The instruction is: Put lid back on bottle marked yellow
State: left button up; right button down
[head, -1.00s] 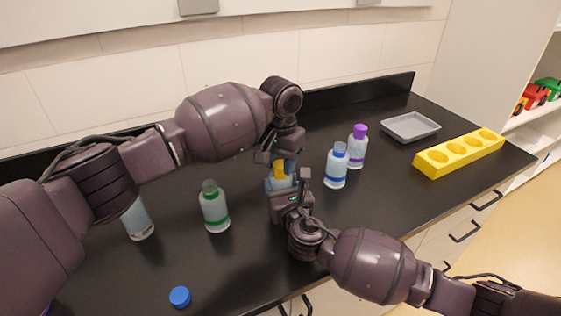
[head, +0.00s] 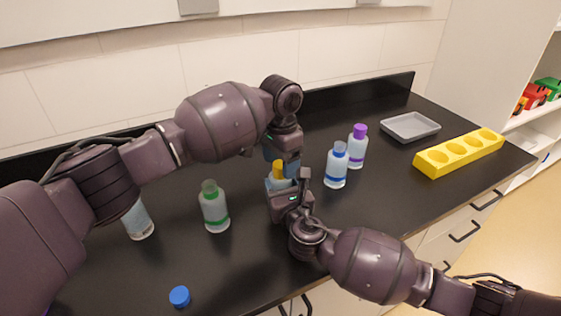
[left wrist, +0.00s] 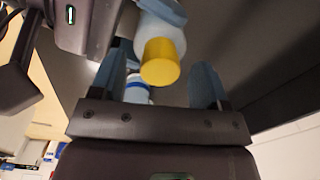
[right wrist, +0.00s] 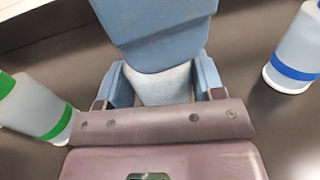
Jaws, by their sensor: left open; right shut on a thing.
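The bottle with the yellow lid (head: 279,168) is upright, held by my right gripper (head: 284,188) near the middle of the counter. The yellow lid (left wrist: 160,62) sits at the bottle's mouth in the left wrist view; I cannot tell how tightly. My right gripper (right wrist: 165,85) is shut on the bottle's pale body (right wrist: 160,88). My left gripper (head: 281,160) is above the bottle, pointing down. Its blue fingers (left wrist: 165,85) are apart, with the lid between and beyond them. In the right wrist view a left finger hides the bottle's top.
A blue-banded bottle (head: 336,167) and purple-lidded bottle (head: 357,148) stand right. A loose blue lid (head: 180,296) lies in front. A grey tray (head: 410,138) and yellow rack (head: 425,171) are farther right.

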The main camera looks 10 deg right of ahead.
pick_arm(q)
notch_tip(320, 180, up, 12)
dwell(0.5)
jog(key=shift+f, duration=0.1)
pick_arm(e)
jog(key=shift+c, duration=0.8)
grip_release()
jog(key=shift+s, duration=0.1)
jog(key=s, duration=0.3)
jog(key=s+d, duration=0.1)
jog(key=s, duration=0.6)
jog(key=shift+s+d+p, duration=0.1)
jog(key=shift+d+p, duration=0.25)
jog(key=shift+d, duration=0.05)
jog(key=shift+s, duration=0.15)
pick_arm(q)
jog(key=shift+r, duration=0.6)
jog(key=shift+s, duration=0.1)
